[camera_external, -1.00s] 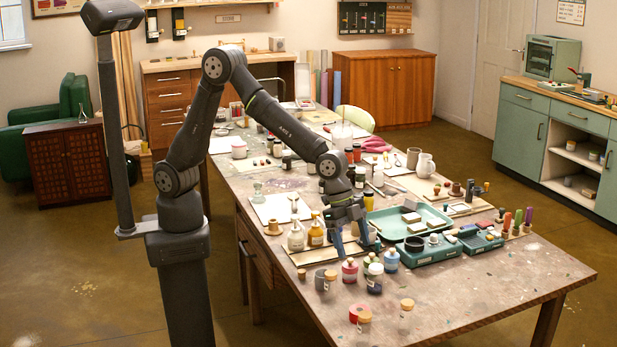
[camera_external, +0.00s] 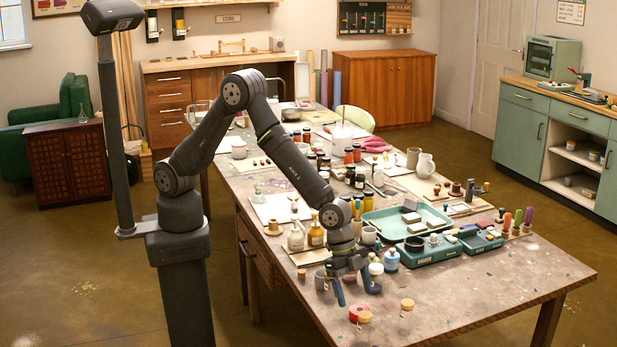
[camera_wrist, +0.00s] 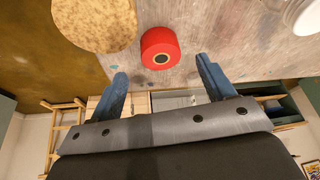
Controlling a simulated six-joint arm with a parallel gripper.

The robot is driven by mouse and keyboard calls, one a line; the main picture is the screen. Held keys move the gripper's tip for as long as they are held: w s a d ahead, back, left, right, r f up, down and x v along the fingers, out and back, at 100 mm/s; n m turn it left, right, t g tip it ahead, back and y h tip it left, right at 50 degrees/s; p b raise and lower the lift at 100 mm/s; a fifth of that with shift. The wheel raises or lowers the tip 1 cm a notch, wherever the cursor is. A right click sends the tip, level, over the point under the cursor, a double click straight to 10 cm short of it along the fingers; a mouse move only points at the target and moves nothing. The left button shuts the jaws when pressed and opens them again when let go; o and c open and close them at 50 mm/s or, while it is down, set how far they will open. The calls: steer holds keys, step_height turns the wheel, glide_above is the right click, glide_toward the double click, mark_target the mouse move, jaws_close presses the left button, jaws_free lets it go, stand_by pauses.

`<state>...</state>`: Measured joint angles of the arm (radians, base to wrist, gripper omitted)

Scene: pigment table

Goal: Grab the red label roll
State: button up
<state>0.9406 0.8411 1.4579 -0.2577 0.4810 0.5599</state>
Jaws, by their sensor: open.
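The red label roll (camera_external: 358,312) lies on the table near its front edge, next to a corked jar (camera_external: 364,320). In the wrist view the red roll (camera_wrist: 160,48) shows its dark centre hole and sits ahead of and between the two blue fingers. My gripper (camera_external: 357,294) is open and points down just behind the roll in the external view. In the wrist view my gripper (camera_wrist: 164,78) has its fingers spread wide, with nothing between them. The fingers are apart from the roll.
A large round cork top (camera_wrist: 95,22) stands close left of the roll in the wrist view. Another corked jar (camera_external: 406,308) stands to the right. A blue bottle (camera_external: 391,260) and a white-lidded jar (camera_external: 376,269) are behind my gripper. The table's right front is bare.

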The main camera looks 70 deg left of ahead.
mark_target(359, 309)
steer(key=shift+x, duration=2.75)
steer(key=shift+r, duration=0.1)
steer(key=c, duration=1.1)
